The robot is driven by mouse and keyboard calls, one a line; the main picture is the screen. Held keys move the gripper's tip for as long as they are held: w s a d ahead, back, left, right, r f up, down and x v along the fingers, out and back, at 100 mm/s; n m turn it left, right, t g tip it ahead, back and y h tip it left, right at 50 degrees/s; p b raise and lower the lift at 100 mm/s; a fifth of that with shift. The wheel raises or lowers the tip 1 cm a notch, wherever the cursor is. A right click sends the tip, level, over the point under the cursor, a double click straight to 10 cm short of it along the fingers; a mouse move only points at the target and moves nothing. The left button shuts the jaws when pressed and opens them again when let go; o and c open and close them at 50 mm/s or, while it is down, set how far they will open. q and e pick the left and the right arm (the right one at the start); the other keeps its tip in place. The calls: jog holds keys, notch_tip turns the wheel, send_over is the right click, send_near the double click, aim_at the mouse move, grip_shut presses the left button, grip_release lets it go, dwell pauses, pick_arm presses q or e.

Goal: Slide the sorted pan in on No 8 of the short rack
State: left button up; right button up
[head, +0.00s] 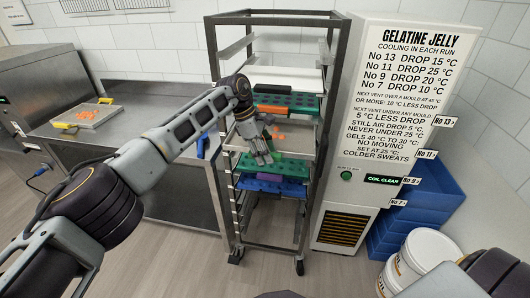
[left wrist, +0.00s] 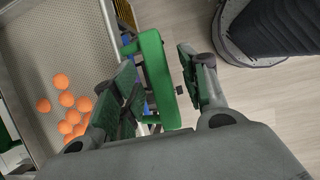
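The pan (head: 296,138) is a grey metal pan with several orange pieces, at mid-height in the short rack (head: 216,125). In the left wrist view the pan (left wrist: 75,45) shows a dotted floor and orange balls gathered toward its lower part. A green handle (left wrist: 158,80) stands at its side. My left gripper (head: 262,152) is at the rack's front, by the pan's edge. In the left wrist view my left gripper (left wrist: 160,90) has the handle between its fingers, with a gap on the right finger's side. My right gripper is out of view.
Green trays (head: 272,167) and a blue tray (head: 270,187) sit below the pan, and more trays (head: 290,102) above. A cooling cabinet (head: 350,190) stands close on the right. Another pan (head: 88,116) with orange pieces lies on the steel counter (head: 140,98). White buckets (head: 420,255) stand lower right.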

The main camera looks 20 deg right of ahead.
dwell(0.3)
pick_arm(q)
jog(key=v, duration=1.2)
jog(key=shift+w, duration=0.1)
